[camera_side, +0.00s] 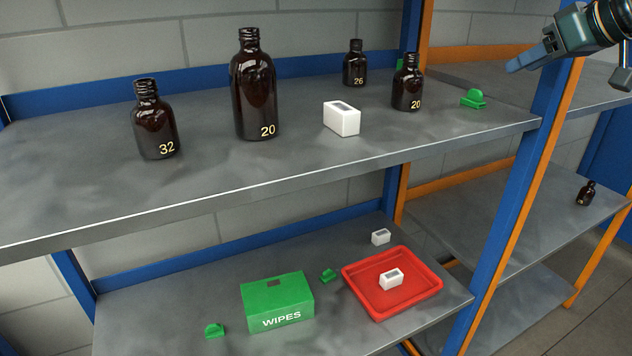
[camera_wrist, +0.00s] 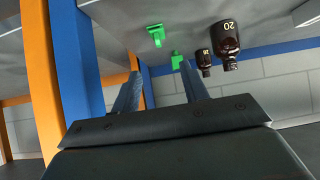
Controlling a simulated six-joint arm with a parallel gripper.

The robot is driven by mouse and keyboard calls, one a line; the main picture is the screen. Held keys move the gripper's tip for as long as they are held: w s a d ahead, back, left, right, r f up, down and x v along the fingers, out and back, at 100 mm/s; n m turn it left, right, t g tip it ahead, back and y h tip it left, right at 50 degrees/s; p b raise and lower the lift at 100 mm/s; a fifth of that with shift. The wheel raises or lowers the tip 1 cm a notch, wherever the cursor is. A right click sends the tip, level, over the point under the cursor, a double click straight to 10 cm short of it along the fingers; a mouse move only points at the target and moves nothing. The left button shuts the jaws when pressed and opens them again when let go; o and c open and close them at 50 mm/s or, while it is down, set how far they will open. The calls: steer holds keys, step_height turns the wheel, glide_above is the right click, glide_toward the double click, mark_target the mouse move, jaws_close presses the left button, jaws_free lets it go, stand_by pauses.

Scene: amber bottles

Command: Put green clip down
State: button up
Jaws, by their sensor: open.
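Green clips show in several places. One green clip (camera_side: 474,98) rests on the upper shelf near its right end; it also shows in the wrist view (camera_wrist: 155,36). Another green clip (camera_side: 401,65) is at the back, mostly hidden behind a bottle in the side view; it shows beyond my fingers in the wrist view (camera_wrist: 177,61). Two more clips, one (camera_side: 328,276) beside the wipes box and one (camera_side: 214,330) near the front left, lie on the lower shelf. My gripper (camera_side: 513,67) is open and empty, above and right of the upper front clip; its fingers are apart in the wrist view (camera_wrist: 161,68).
Amber bottles (camera_side: 255,90) and a white block (camera_side: 342,118) stand on the upper shelf. A blue post (camera_side: 512,190) stands at its right end. Below are a green wipes box (camera_side: 278,303) and a red tray (camera_side: 362,296) holding a white block. The upper shelf front is clear.

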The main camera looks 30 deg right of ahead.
steer(key=s+a+f+g, duration=0.2)
steer(key=s+a+f, duration=0.2)
steer(key=s+f, duration=0.4)
steer(key=s+a+f+g, duration=0.3)
steer(key=s+f, duration=0.5)
steer(key=s, duration=0.7)
steer(key=shift+a+f, duration=0.15)
steer(key=shift+a, duration=0.3)
steer(key=shift+o, duration=0.5)
steer(key=o, duration=0.4)
